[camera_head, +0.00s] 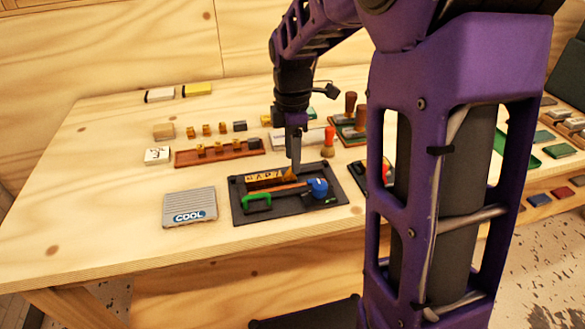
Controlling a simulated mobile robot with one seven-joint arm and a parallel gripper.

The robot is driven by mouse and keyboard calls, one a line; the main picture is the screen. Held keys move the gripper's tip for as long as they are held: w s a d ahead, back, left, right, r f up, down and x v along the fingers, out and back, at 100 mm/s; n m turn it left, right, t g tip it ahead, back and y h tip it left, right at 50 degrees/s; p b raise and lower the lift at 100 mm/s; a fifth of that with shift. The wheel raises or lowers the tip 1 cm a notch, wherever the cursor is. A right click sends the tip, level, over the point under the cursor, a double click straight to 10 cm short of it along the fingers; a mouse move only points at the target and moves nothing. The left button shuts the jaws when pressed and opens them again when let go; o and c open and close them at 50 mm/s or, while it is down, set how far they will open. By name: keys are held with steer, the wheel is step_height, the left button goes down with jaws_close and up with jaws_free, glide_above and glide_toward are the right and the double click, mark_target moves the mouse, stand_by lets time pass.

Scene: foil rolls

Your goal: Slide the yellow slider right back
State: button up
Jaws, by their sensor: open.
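My gripper (295,160) points down over the back middle of a dark tray (238,218). It is open, though its fingers look narrow and nearly edge-on from here. A small yellow-orange piece (289,173) shows right by the fingertips, at the right end of a row of yellow lettered blocks (263,178). It may be the yellow slider; its shape is too small to make out. I cannot tell whether the fingers touch it or stand around it. The tray also holds a green handle (257,203), a reddish bar (280,190) and a blue part (318,188).
A grey "COOL" box (189,207) lies left of the tray. A reddish-brown rack (219,152) with yellow pieces is behind it. An orange-topped peg (328,142) stands close behind right. My purple arm hides the table's right part. The table's front left is clear.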

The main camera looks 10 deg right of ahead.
mark_target(289, 175)
steer(key=shift+f, duration=1.55)
steer(key=shift+c, duration=0.2)
jaws_close()
steer(key=shift+d+r, duration=0.1)
